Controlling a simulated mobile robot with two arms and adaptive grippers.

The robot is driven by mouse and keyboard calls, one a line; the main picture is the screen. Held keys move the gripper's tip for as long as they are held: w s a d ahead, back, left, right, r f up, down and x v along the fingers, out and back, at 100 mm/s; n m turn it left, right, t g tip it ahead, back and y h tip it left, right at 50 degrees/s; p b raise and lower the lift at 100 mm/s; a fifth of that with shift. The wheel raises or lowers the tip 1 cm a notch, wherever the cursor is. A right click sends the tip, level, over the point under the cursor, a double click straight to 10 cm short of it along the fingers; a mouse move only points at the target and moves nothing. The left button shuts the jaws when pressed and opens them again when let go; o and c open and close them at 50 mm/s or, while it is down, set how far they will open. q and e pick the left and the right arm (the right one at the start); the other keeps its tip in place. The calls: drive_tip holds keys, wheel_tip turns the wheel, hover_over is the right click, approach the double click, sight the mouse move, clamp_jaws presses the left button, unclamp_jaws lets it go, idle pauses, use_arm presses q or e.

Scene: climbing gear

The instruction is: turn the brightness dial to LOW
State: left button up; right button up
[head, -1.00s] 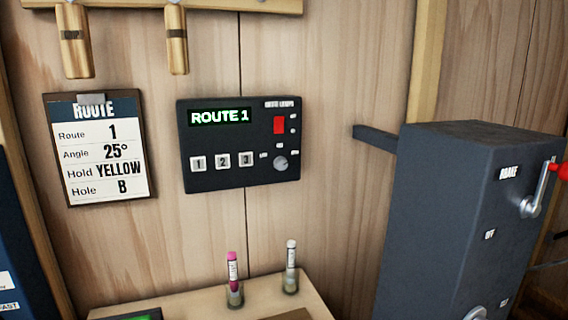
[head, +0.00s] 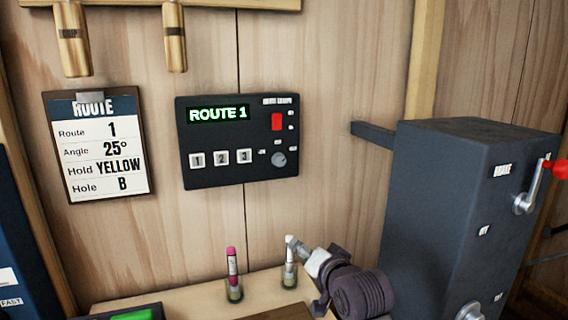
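The brightness dial (head: 279,159) is a small round grey knob at the lower right of the dark control panel (head: 215,174) on the wooden wall. Small labels sit around it, too small to read, and I cannot tell where the dial points. My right gripper (head: 297,247) comes in from the lower right, below the panel and apart from the dial. Its tip overlaps the white-capped marker in the picture; I cannot tell if they touch or whether the fingers are open. My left gripper is not in view.
The panel also has a lit ROUTE 1 display (head: 218,113), a red switch (head: 277,122) and several numbered buttons. Below, a pink marker (head: 232,265) and a white-capped marker (head: 289,268) stand in holders. A grey brake box (head: 440,220) stands at right.

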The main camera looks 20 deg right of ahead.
sight(283, 160)
drive_tip(key=w+r+m+t, duration=0.3)
drive_tip(key=w+r, duration=0.1)
drive_tip(key=r, duration=1.1)
drive_tip(key=w+p, duration=0.1)
drive_tip(key=w, duration=0.3)
drive_tip(key=w+p, duration=0.1)
drive_tip(key=w, duration=0.4)
drive_tip(key=w+p, duration=0.1)
drive_tip(key=w, duration=0.4)
drive_tip(key=shift+d+f, duration=0.1)
drive_tip(key=shift+d, duration=0.15)
drive_tip(key=shift+c, duration=0.3)
drive_tip(key=shift+p, duration=0.3)
clamp_jaws()
